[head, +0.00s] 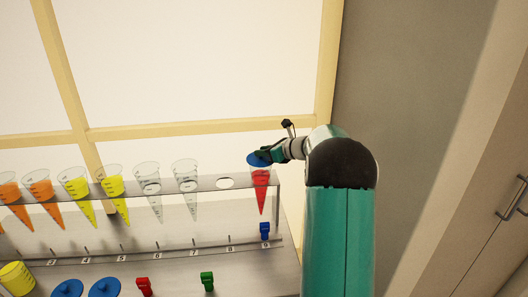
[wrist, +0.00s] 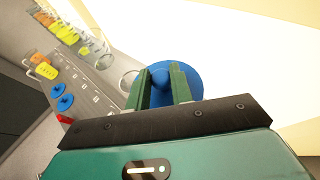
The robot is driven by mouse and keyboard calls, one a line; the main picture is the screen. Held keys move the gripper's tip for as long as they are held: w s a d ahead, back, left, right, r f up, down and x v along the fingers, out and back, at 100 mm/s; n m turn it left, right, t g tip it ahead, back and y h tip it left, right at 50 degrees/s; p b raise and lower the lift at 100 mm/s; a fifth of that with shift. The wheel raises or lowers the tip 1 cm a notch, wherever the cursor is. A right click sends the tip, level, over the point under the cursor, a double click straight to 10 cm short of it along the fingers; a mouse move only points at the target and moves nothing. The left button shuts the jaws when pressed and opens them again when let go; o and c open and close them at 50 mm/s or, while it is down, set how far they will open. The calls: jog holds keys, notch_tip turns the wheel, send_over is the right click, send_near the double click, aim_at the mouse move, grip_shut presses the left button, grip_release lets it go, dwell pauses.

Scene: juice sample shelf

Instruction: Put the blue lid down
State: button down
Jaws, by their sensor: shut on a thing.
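The blue lid (wrist: 186,77) is a round disc with a raised knob, and my gripper (wrist: 162,88) is shut on that knob in the wrist view. In the head view the blue lid (head: 257,159) is at the top of the cone with red liquid (head: 261,190), at the right end of the rack. My gripper (head: 268,155) is at the lid from the right. I cannot tell whether the lid rests on the cone's rim or is just above it.
The rack (head: 215,184) holds several cones with orange, yellow or clear contents to the left, and one empty hole (head: 225,183) beside the red cone. Two more blue lids (head: 104,287), a red clip (head: 144,286), a green clip (head: 207,281) and a blue clip (head: 265,231) are lower down.

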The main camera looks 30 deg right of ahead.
jog(key=shift+f, duration=0.1)
jog(key=c, duration=1.2)
grip_release()
jog(key=shift+c, duration=0.2)
